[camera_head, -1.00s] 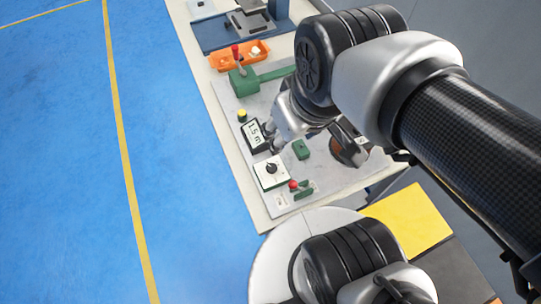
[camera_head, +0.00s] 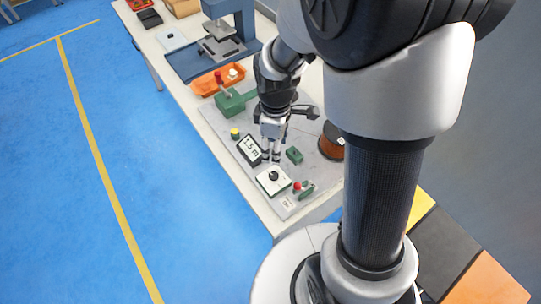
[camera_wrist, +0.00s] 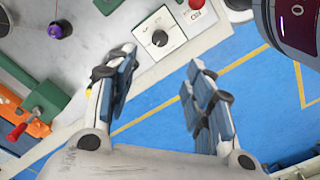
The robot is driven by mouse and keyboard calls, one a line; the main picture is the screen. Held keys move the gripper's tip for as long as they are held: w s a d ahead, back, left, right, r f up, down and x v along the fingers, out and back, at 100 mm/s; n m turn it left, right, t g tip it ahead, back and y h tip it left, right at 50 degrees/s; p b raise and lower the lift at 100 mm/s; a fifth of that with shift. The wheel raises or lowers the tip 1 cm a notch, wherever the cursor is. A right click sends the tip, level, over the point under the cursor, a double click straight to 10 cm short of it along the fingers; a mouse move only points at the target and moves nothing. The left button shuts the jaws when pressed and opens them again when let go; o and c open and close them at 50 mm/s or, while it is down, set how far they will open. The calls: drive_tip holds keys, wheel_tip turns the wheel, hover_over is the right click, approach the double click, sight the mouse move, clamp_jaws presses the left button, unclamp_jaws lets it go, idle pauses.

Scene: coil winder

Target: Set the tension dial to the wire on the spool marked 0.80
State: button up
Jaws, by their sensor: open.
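The tension dial (camera_head: 273,176) is a black knob on a square white plate with marks around it, near the front of the winder's grey base. It also shows in the wrist view (camera_wrist: 159,38), beyond and between my fingertips. My gripper (camera_head: 271,157) is open and empty, just behind the dial and apart from it. In the wrist view its two fingers (camera_wrist: 160,68) are spread wide. A copper-coloured spool (camera_head: 331,143) stands at the base's right, partly hidden by my arm. I cannot read any 0.80 mark.
A red-knobbed lever (camera_head: 297,186), a small green block (camera_head: 294,155) and a yellow button (camera_head: 234,133) are close by. An orange tray (camera_head: 218,80) lies farther back. Blue floor is clear at left.

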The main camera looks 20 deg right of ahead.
sight(274, 175)
wheel_tip(274, 175, down, 15)
drive_tip(key=b, duration=0.4)
drive_tip(key=shift+b, duration=0.3)
drive_tip(key=shift+c, duration=0.3)
drive_tip(key=c, duration=1)
